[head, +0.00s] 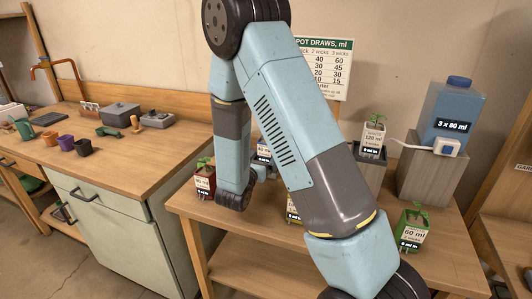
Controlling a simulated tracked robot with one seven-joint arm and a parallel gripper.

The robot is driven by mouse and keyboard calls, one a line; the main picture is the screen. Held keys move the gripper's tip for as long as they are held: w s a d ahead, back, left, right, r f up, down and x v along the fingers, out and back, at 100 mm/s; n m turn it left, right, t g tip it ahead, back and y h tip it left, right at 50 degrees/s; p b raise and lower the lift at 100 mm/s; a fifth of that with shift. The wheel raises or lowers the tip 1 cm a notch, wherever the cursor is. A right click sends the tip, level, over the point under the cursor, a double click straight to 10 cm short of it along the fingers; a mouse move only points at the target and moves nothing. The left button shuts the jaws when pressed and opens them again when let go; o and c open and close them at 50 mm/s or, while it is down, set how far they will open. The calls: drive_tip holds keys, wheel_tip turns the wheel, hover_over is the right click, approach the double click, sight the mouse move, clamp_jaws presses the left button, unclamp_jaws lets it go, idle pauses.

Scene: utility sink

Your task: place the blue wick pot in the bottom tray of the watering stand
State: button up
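A grey box-like holder (370,172) carries a labelled plant pot (373,138) on the right table, beside a blue water tank (455,108) on a grey block. My gripper (238,198) hangs low over the right table's left part, beside a red plant pot (205,180). Its fingers are not clear.
The left bench (130,165) also holds a grey box (120,115), a green watering can (25,129) and small tools. A green plant pot (411,228) stands at the right table's front. My arm hides the table's middle. A gap separates bench and table.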

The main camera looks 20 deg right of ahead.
drive_tip(key=v, duration=0.5)
drive_tip(key=shift+s+a, duration=0.15)
drive_tip(key=shift+s, duration=0.05)
drive_tip(key=s+d+r+m+g+h, duration=0.2)
drive_tip(key=s+d+r+m+g, duration=1.1)
drive_tip(key=s+d+m, duration=0.3)
drive_tip(key=s+a+r+m+t+y, duration=0.4)
drive_tip(key=s+a+r+m+y, duration=0.5)
drive_tip(key=s+r+m+y, duration=0.1)
drive_tip(key=s+m+y, duration=0.1)
drive_tip(key=m+y, duration=0.1)
drive_tip(key=shift+s+m+y, duration=0.3)
drive_tip(key=shift+m, duration=0.1)
drive_tip(key=shift+f, duration=0.1)
